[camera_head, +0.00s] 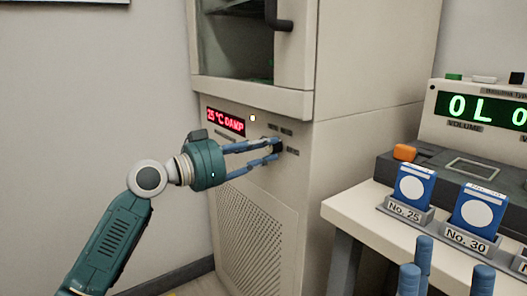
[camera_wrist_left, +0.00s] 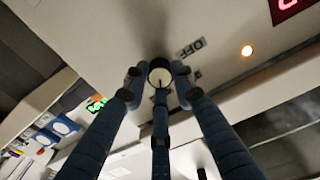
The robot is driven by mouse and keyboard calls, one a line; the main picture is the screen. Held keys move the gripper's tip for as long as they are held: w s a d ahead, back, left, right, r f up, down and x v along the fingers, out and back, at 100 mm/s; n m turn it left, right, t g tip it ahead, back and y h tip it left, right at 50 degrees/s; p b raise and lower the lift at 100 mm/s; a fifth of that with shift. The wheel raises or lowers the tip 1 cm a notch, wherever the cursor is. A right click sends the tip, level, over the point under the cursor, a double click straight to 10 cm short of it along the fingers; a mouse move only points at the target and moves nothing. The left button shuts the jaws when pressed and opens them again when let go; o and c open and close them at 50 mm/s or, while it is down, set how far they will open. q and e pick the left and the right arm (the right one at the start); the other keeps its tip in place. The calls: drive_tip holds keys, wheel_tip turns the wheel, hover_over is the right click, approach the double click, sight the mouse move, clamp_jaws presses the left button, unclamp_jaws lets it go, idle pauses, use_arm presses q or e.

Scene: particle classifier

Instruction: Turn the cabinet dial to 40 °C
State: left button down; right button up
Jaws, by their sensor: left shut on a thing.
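The cabinet (camera_head: 335,70) stands in the middle, with a red display (camera_head: 226,121) reading about 25 °C. The rest of its text is hard to read. The dial (camera_wrist_left: 159,76) is a small round knob with a pale face and a dark pointer mark, near an OFF label (camera_wrist_left: 191,48). My left gripper (camera_head: 277,147) is shut on the dial, its blue fingers around the knob and hiding most of it in the head view. My right gripper (camera_head: 448,270) shows only its blue fingertips at the bottom right, spread apart and empty, away from the cabinet.
A small lamp (camera_head: 253,118) glows beside the display. The cabinet's upper door with a dark handle (camera_head: 279,18) is above my left gripper. A white table (camera_head: 345,212) at the right holds No. 25 (camera_head: 415,185) and No. 30 (camera_head: 478,213) blue pieces and a green-display device (camera_head: 475,108).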

use_arm(q)
drive_tip(key=shift+a+r, duration=0.1)
drive_tip(key=c, duration=1.4)
unclamp_jaws()
drive_tip(key=v, duration=1.2)
